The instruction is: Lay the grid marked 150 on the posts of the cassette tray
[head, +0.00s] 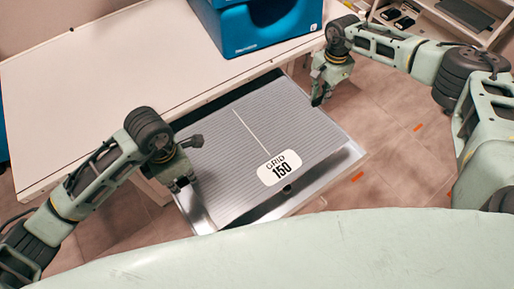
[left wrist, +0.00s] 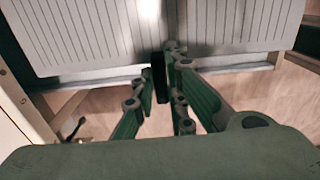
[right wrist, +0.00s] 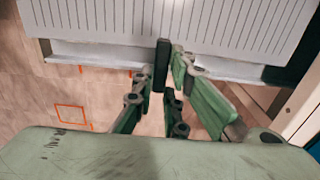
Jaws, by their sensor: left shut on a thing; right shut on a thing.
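The grey ribbed grid marked 150 (head: 240,140) spans between my two grippers, over the metal cassette tray (head: 342,168), whose shiny rim shows at the near and right sides. My left gripper (head: 185,182) is shut on a dark tab (left wrist: 160,85) at the grid's left edge. My right gripper (head: 318,98) is shut on a similar dark tab (right wrist: 158,66) at the right edge. The grid sits slightly askew to the tray. The tray's posts are hidden under the grid. I cannot tell whether the grid touches them.
A white table (head: 110,75) lies behind and to the left of the tray, with a blue box (head: 255,25) on it. A shelf with small dark items (head: 400,18) stands at the far right. Tiled floor (head: 400,150) with orange marks is open at the right.

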